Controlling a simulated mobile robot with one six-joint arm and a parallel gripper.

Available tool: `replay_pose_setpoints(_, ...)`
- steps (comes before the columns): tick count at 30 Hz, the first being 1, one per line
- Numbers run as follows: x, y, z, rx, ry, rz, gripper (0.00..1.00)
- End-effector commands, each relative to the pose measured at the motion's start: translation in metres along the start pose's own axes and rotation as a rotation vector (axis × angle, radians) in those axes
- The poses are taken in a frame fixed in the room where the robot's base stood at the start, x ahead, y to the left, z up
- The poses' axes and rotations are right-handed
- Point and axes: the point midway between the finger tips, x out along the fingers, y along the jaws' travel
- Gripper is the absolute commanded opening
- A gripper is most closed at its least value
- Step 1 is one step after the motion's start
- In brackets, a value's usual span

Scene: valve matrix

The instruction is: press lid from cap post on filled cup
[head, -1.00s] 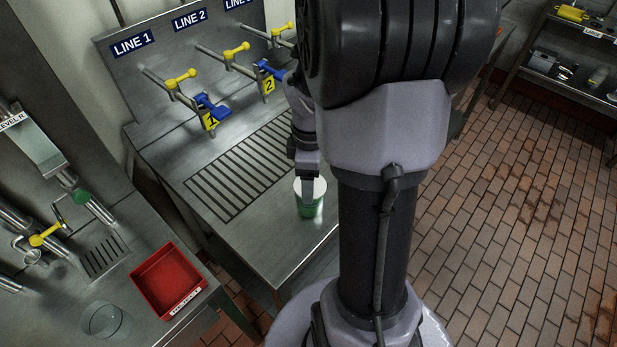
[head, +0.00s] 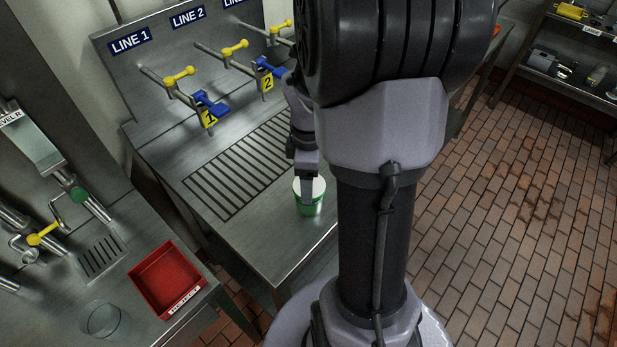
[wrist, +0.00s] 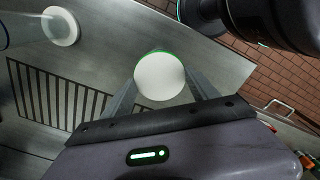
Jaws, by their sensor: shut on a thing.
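A green cup (head: 311,207) stands upright on the steel counter, beside the front end of the drain grate. A white round lid (head: 309,188) covers its top. In the wrist view the lid (wrist: 160,77) lies between my two fingers, with a thin green edge showing behind it. My gripper (head: 307,192) points down at the cup's top and is shut on the lid. The lid hides the cup's contents. I cannot tell whether the lid is fully seated. A pale cylinder with a white round end (wrist: 60,26) shows at upper left in the wrist view; I cannot tell if it is the cap post.
The drain grate (head: 240,168) lies left of the cup, below taps with yellow and blue handles (head: 211,103). A red tray (head: 166,279) and a clear cup (head: 101,320) sit on the lower-left counter. The brick floor at right is open. My arm hides the counter's right part.

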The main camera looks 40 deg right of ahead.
Motion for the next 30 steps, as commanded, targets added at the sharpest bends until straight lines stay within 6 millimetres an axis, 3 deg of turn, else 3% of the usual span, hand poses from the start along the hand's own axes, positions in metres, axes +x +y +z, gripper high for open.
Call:
replay_pose_setpoints(4,0.0,0.0,0.0,0.0,0.0,0.0,0.31)
replay_pose_setpoints(5,0.0,0.0,0.0,0.0,0.0,0.0,0.74)
replay_pose_setpoints(8,0.0,0.0,0.0,0.0,0.0,0.0,0.94)
replay_pose_setpoints(16,0.0,0.0,0.0,0.0,0.0,0.0,0.94)
replay_pose_setpoints(19,-0.01,0.0,0.0,0.0,0.0,0.001,0.94)
replay_pose_setpoints(23,-0.047,0.001,0.0,0.0,0.001,0.004,0.94)
replay_pose_setpoints(30,-0.129,0.001,0.0,0.001,0.001,0.004,0.94)
